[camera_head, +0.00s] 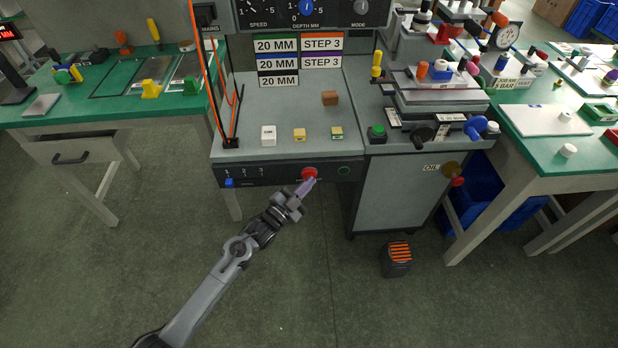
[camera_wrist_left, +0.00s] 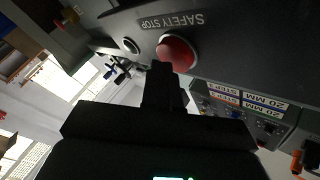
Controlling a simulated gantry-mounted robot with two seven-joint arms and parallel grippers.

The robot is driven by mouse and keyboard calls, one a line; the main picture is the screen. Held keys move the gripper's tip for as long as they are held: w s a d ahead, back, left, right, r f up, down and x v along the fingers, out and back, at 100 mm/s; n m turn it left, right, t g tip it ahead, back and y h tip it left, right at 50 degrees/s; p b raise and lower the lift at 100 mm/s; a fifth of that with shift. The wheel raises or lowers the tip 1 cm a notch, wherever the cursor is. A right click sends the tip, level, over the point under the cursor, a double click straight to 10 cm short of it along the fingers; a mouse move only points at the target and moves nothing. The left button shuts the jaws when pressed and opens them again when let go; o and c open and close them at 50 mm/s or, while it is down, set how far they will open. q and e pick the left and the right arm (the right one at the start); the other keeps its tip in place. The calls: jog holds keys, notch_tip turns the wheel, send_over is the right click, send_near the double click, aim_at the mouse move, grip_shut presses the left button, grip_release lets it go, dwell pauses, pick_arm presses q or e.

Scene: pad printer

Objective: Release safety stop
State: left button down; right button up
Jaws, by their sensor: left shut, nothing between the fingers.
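The red safety stop button (camera_head: 309,173) sits on the dark front panel (camera_head: 270,174) of the machine. In the left wrist view the red button (camera_wrist_left: 177,53) shows close up beside the label "SAFETY STOP" (camera_wrist_left: 171,21). My left gripper (camera_head: 306,186) is shut and empty, with its fingertips right at the lower edge of the button. In the left wrist view the fingers (camera_wrist_left: 163,72) overlap the button's edge; I cannot tell whether they touch it. My right gripper is not in view.
A dark round button with a green ring (camera_head: 344,170) is right of the red one. A blue switch (camera_head: 229,183) is at the panel's left end. Small blocks, including a white one (camera_head: 268,135), stand on the ledge above. The floor in front is clear, except a black striped box (camera_head: 397,259).

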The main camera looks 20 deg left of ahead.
pick_arm(q)
jog(key=shift+s, duration=0.1)
jog(key=shift+s+d+p, duration=0.4)
jog(key=shift+s+p, duration=0.3)
jog(key=shift+p, duration=0.05)
jog(key=shift+s+d+p, duration=0.45)
jog(key=shift+s+p, duration=0.25)
jog(key=shift+s, duration=0.2)
jog(key=shift+s+d+p, duration=0.4)
jog(key=shift+s+p, duration=0.25)
jog(key=shift+s, duration=0.25)
jog(key=shift+s+d+p, duration=0.45)
jog(key=shift+s+p, duration=0.25)
jog(key=shift+s, duration=0.2)
